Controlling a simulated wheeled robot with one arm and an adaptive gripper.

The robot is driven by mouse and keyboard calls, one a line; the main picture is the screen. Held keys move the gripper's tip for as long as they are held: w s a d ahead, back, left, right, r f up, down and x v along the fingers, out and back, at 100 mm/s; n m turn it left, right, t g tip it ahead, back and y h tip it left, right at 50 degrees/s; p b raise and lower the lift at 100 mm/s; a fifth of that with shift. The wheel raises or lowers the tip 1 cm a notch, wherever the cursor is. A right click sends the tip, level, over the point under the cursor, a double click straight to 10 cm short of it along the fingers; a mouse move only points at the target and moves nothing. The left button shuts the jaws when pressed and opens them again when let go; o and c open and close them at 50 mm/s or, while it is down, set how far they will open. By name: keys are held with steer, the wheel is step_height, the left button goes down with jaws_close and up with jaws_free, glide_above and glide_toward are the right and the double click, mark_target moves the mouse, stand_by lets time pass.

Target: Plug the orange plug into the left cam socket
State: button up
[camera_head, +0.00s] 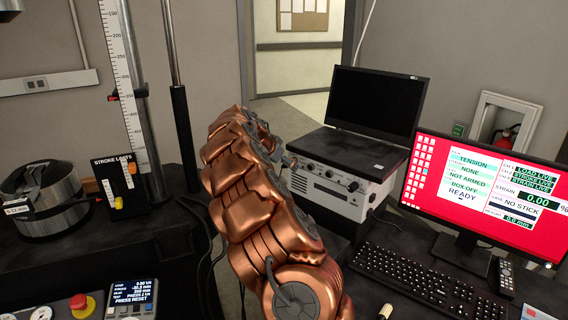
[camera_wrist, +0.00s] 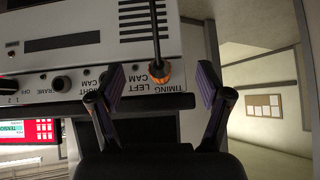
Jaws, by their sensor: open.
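The orange plug (camera_wrist: 159,74) shows in the wrist view at the face of a pale instrument box (camera_wrist: 200,50), with a dark cable running up from it. It sits close to the upside-down TIMING and LEFT CAM labels. I cannot tell whether it is seated in a socket, and the left cam socket is not clearly visible. My gripper (camera_wrist: 160,80) is open, its two fingers to either side of the plug in the picture, with gaps on both sides.
A black laptop (camera_head: 375,105) stands on the box. A red-screened monitor (camera_head: 487,190) and keyboard (camera_head: 430,280) are at right. A metal cylinder (camera_head: 55,200) and a control panel with a red button (camera_head: 80,303) are at left.

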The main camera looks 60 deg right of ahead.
steer(key=shift+a+r, duration=0.1)
steer(key=shift+b+v, duration=0.7)
steer(key=shift+v, duration=1.65)
